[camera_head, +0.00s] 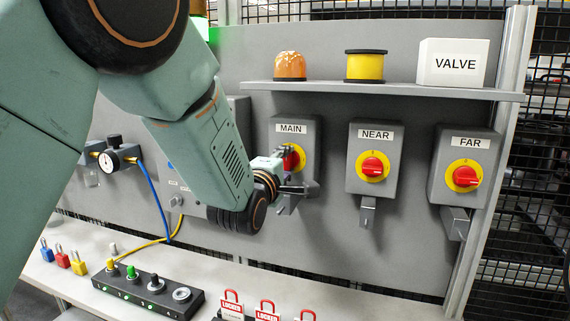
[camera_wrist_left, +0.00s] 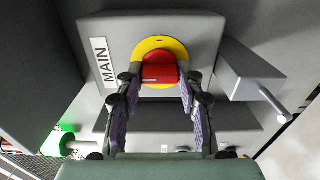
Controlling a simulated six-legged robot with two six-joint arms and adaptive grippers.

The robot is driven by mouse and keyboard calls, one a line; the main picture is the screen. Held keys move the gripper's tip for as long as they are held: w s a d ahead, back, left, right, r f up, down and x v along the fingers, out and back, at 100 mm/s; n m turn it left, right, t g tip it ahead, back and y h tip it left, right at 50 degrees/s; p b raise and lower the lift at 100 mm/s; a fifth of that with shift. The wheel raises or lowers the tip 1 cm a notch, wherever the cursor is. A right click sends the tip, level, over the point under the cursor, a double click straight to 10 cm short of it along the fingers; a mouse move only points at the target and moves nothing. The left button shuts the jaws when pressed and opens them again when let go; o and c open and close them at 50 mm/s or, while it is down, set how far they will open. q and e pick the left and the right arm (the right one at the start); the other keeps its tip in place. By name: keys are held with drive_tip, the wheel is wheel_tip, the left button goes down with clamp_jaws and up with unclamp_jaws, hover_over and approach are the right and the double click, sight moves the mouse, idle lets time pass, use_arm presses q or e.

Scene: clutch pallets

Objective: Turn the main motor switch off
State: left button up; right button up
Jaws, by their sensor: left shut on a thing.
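The main motor switch is a grey box labelled MAIN (camera_head: 291,129) with a yellow disc and a red rotary handle (camera_head: 291,158). My left gripper (camera_head: 298,172) reaches it from the left and partly covers the disc in the head view. In the left wrist view the red handle (camera_wrist_left: 160,68) sits between the two fingers of my left gripper (camera_wrist_left: 158,80), which are closed around it, in front of the yellow disc (camera_wrist_left: 158,45). The MAIN label (camera_wrist_left: 104,62) is at the left there. My right gripper is not in view.
The NEAR switch (camera_head: 375,139) and FAR switch (camera_head: 468,146) are to the right on the same panel. A shelf (camera_head: 400,89) above holds an orange lamp (camera_head: 289,65), a yellow spool (camera_head: 365,66) and a VALVE box (camera_head: 452,64). Padlocks, a button strip (camera_head: 148,291) and LOCKED tags (camera_head: 266,309) are on the bench below.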

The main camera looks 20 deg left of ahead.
use_arm(q)
drive_tip(key=o, duration=1.2)
drive_tip(key=shift+c, duration=0.2)
drive_tip(key=s, duration=1.2)
drive_tip(key=shift+a, duration=0.15)
